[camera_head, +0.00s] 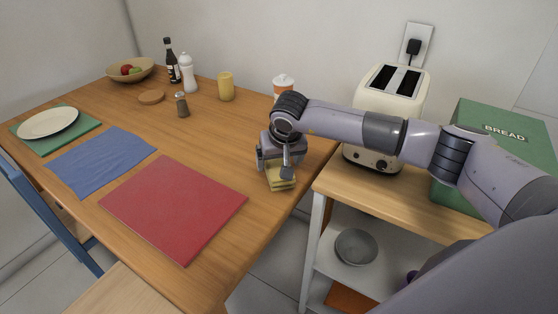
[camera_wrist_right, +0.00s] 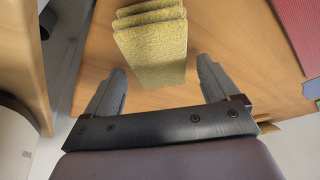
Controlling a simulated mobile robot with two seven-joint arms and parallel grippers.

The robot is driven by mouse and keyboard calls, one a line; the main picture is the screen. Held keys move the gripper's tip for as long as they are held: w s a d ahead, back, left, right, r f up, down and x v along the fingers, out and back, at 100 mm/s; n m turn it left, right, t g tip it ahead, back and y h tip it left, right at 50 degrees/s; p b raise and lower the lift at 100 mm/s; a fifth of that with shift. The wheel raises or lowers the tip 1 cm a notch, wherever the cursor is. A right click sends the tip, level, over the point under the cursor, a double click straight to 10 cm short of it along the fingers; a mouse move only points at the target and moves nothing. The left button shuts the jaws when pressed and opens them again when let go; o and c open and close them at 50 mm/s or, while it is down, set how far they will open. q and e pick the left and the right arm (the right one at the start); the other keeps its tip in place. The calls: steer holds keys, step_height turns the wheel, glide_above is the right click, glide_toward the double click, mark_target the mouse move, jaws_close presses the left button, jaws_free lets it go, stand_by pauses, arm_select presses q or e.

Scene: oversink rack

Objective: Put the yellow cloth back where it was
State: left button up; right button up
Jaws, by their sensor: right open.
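The yellow cloth (camera_head: 281,183) is folded in layers and lies at the right edge of the wooden table, below my right gripper (camera_head: 279,166). In the right wrist view the yellow cloth (camera_wrist_right: 152,45) shows its folded layers and stands beyond and between the fingertips of the right gripper (camera_wrist_right: 160,80). The right gripper is open, with a gap between each finger and the cloth. Part of the cloth is hidden by the gripper in the head view. My left gripper is out of view.
A red placemat (camera_head: 174,206) and a blue cloth (camera_head: 98,160) lie on the wooden table (camera_head: 215,140). A toaster (camera_head: 390,100) and green bread box (camera_head: 500,130) stand on the shelf unit at right. A grey bowl (camera_head: 356,247) sits on its lower shelf. A white cup (camera_head: 284,84) stands behind my arm.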

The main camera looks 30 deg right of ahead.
steer(key=d+v, duration=0.1)
steer(key=v, duration=1)
steer(key=shift+a+r, duration=0.15)
steer(key=shift+a, duration=0.35)
steer(key=shift+s, duration=0.1)
